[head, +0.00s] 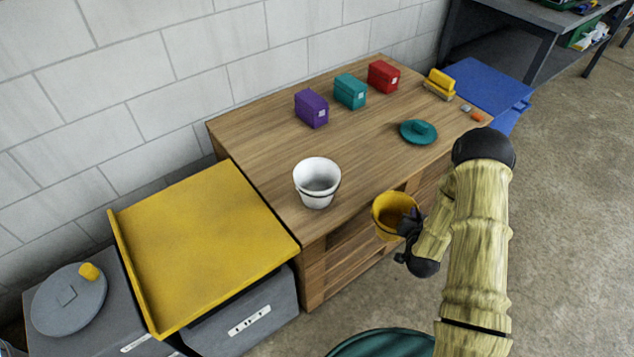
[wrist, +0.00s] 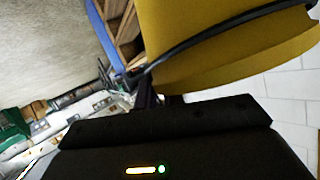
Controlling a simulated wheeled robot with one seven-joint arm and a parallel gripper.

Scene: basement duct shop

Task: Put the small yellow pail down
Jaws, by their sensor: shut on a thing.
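The small yellow pail (head: 391,222) is in my gripper (head: 408,228), at the front edge of the wooden bench in the head view. My gripper is shut on the pail's right side. The pail looks close to upright and open at the top. In the wrist view the yellow pail (wrist: 225,45) fills the upper right, with a dark band or handle across it. The contact between the fingers and the pail is mostly hidden.
The wooden bench (head: 270,140) holds a white pail (head: 317,185), purple (head: 311,108), teal (head: 350,91) and red (head: 383,77) boxes, a teal lid (head: 418,131) and a yellow item (head: 440,84). Bare wood shows mid-bench. A yellow tray (head: 200,245) stands left.

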